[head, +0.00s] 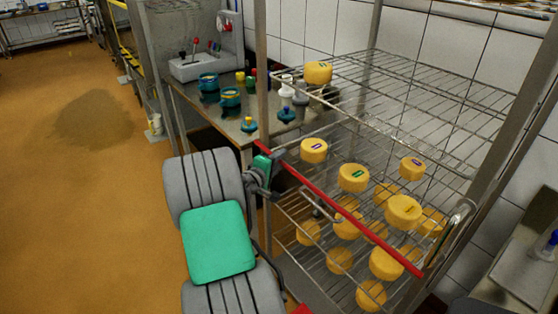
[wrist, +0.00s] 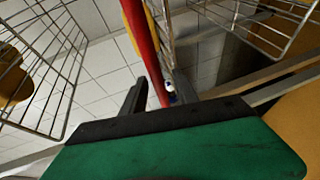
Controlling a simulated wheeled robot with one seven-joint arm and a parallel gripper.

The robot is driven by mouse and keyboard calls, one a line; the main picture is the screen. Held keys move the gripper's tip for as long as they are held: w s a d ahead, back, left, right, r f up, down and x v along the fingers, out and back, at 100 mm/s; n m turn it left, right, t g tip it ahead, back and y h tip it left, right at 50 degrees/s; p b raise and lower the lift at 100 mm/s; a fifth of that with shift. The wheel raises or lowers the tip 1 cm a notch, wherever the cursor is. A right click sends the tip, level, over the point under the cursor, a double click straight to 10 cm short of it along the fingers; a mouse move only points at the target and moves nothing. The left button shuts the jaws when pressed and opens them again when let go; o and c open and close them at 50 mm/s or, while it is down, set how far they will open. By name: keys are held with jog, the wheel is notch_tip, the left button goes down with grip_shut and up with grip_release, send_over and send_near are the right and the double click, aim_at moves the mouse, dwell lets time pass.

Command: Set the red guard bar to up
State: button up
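The red guard bar (head: 345,216) slants across the front of the wire rack, high at its left end by the post and low at its right end. My gripper (head: 279,156) is at the bar's upper left end. In the wrist view the bar (wrist: 143,45) runs down between the two dark fingers of my gripper (wrist: 160,92). The fingers stand apart, with a gap showing beside the bar; no firm grip on it is visible.
Yellow cheeses (head: 403,211) stand on the rack's wire shelves (head: 430,88) behind the bar. The rack's metal post (head: 262,75) rises close to my gripper. A steel table (head: 215,118) with pots and small parts is at the left. The orange floor (head: 80,220) is clear.

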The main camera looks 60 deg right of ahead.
jog(key=shift+c, duration=0.5)
grip_shut()
dwell(0.8)
